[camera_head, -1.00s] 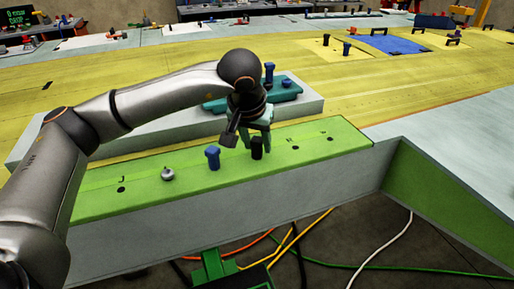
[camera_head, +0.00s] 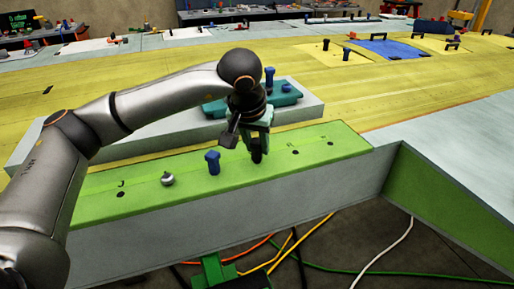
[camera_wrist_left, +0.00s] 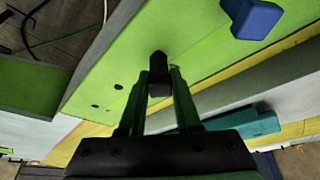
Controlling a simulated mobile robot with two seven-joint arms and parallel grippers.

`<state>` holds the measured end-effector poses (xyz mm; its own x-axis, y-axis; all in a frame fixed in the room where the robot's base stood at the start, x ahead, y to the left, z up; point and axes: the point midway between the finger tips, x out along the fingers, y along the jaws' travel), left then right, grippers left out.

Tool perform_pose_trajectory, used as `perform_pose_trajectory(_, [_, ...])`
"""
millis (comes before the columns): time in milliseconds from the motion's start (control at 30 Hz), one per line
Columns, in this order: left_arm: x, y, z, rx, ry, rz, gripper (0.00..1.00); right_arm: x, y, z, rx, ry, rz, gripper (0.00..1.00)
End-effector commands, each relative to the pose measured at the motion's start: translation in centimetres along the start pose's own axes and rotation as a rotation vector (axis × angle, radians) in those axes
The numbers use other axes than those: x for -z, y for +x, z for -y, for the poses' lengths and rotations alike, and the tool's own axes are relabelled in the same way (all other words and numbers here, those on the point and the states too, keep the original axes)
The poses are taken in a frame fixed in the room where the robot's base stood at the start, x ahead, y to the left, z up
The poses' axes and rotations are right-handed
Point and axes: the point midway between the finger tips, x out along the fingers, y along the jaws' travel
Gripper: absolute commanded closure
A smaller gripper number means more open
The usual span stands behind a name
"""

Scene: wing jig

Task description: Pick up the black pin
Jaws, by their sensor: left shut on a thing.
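The black pin (camera_head: 257,152) stands upright on the green strip (camera_head: 100,205) along the near edge of the bench. My left gripper (camera_head: 257,140) has come down over it from above and is shut on it. In the left wrist view the black pin (camera_wrist_left: 159,68) sits between the two fingertips of my left gripper (camera_wrist_left: 160,82). The fingers hide part of the pin in the head view, and I cannot tell whether its lower end is in a hole. My right gripper is not in view.
A blue pin (camera_head: 212,162) stands close to the left of the gripper, and a silver knob (camera_head: 167,179) is farther left. A teal block (camera_head: 287,97) with blue pegs lies behind on a grey ledge. The strip's right end has small holes and is clear.

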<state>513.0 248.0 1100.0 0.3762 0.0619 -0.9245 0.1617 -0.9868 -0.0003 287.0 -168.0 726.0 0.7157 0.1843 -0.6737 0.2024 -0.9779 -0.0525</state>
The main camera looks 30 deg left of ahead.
Motion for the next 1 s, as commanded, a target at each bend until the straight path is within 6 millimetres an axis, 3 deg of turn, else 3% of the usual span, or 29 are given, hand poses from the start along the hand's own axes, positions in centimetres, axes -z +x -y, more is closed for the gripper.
perform_pose_trajectory(167, [1.0, -2.2, -0.1, -0.003, -0.001, -0.006, 1.0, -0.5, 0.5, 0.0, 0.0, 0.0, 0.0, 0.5])
perform_pose_trajectory(467, [-0.6, -8.4, -2.1, -0.003, 0.003, -0.007, 1.0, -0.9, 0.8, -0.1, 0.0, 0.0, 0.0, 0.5])
perform_pose_trajectory(800, [-4.4, -13.6, -4.9, -0.002, 0.005, -0.007, 1.0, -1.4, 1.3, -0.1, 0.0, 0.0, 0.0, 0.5])
perform_pose_trajectory(1000, [-6.0, -15.3, -6.0, -0.001, 0.002, -0.005, 1.0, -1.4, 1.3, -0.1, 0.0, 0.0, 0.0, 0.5])
